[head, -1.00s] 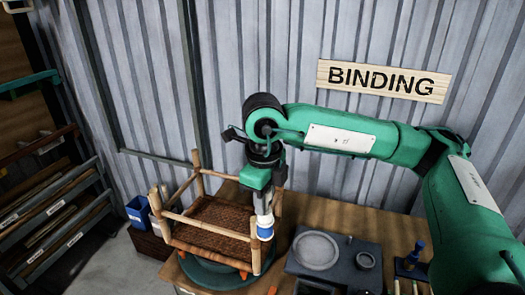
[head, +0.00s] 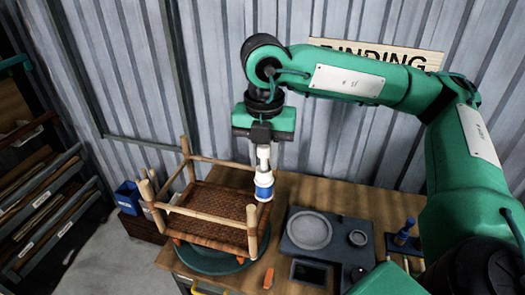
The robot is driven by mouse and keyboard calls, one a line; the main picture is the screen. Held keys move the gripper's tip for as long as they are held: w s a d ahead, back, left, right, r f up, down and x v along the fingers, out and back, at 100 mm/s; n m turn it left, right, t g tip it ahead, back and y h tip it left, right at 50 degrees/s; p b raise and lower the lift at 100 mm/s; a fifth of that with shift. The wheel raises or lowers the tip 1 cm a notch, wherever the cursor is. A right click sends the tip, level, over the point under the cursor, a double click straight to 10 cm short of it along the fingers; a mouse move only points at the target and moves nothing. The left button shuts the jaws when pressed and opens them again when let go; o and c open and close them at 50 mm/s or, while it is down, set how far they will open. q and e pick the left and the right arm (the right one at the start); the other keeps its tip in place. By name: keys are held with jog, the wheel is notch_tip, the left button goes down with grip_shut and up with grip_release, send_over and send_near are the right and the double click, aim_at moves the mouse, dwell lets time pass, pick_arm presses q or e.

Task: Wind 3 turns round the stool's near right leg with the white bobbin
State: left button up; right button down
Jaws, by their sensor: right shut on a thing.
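The stool (head: 215,202), of pale rattan poles with a brown woven panel, stands tilted in view on a round dark green base. Its near right leg (head: 252,238) rises at the right front corner. My right gripper (head: 263,141) points down, shut on the white bobbin (head: 264,165), which has a blue band near its lower end. The bobbin's lower end is just above and behind the leg's top in the picture; I cannot tell whether they touch. No strand or turns on the leg can be made out. My left gripper is not in view.
The round green base (head: 215,263) sits on a wooden bench (head: 330,200). A dark tray with a round dish (head: 309,230) lies right of the stool. A blue bin (head: 130,194) stands at left. A rack (head: 45,215) is far left. A corrugated wall closes the back.

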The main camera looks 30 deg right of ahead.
aim_at(264, 178)
notch_tip(264, 178, down, 7)
jog(key=b, duration=0.2)
jog(key=shift+b, duration=0.4)
notch_tip(264, 178, down, 9)
jog(key=b, duration=0.9)
jog(key=shift+r, duration=0.15)
